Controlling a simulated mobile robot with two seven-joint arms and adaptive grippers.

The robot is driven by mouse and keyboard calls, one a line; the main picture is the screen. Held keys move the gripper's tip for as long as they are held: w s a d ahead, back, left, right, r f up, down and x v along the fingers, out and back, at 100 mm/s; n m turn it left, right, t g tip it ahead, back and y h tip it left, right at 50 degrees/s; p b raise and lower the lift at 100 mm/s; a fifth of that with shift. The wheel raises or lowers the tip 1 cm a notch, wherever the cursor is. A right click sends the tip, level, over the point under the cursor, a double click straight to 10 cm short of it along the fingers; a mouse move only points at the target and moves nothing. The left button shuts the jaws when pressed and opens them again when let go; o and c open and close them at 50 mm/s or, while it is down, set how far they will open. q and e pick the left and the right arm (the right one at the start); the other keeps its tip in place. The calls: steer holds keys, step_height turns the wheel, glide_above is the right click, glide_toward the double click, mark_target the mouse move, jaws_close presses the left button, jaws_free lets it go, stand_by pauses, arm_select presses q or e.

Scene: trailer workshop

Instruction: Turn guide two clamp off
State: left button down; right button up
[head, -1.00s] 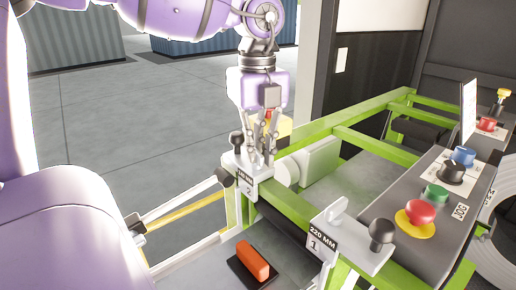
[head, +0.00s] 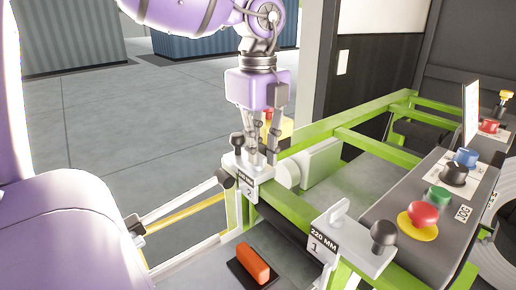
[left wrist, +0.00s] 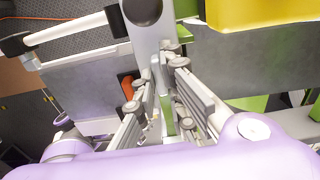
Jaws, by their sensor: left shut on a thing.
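Guide two (head: 256,186) is a white block labelled 2 on the green rail, with a black ball knob (head: 237,139) standing on its left end. My left gripper (head: 262,158) points down onto this block, to the right of the knob. In the left wrist view its fingers (left wrist: 170,108) are closed around a thin, light grey upright piece, the clamp lever (left wrist: 160,74). The black knob (left wrist: 142,11) shows at the top of that view. The fingers hide most of the lever in the head view. My right gripper is not in view.
Guide one (head: 322,242), labelled 220 MM, stands nearer with its own white fin and black knob. A control panel (head: 405,250) with red, green and blue buttons is at right. Open floor is on the left.

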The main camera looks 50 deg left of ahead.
arm_select(q)
steer(key=c, duration=1.8)
jaws_free()
steer(key=shift+r, duration=0.1)
step_height(320, 180, up, 12)
